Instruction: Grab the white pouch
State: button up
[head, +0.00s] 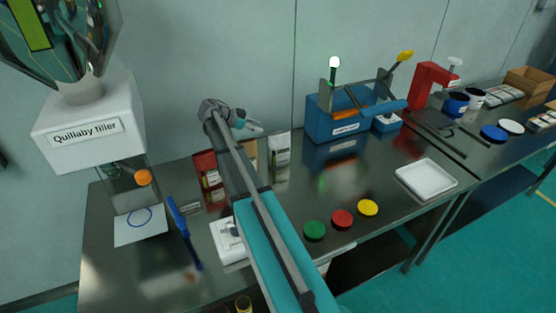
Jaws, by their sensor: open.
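The white pouch (280,149) stands upright at the back of the steel table, near the wall, with a dark label on its front. My gripper (257,127) is just up and left of the pouch in the picture, apart from it as far as I can tell, open and empty. My arm reaches in from the bottom and hides part of the table in front. A red pouch (206,169) stands to the left. A tan pouch (250,148) shows between my arm and the white pouch, partly hidden.
A blue machine (325,125) stands right of the white pouch. Green (314,230), red (342,219) and yellow (368,208) discs lie in front, with a white tray (427,191) to the right. The filler (86,128) is at the left. The table right in front of the white pouch looks clear.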

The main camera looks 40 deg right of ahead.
aim_at(279, 149)
jog(key=shift+b+x, duration=0.45)
jog(key=shift+x, duration=1.05)
jog(key=shift+b+x, duration=1.05)
jog(key=shift+x, duration=0.9)
jog(key=shift+s+d+f, duration=0.3)
jog(key=shift+d, duration=0.2)
grip_shut()
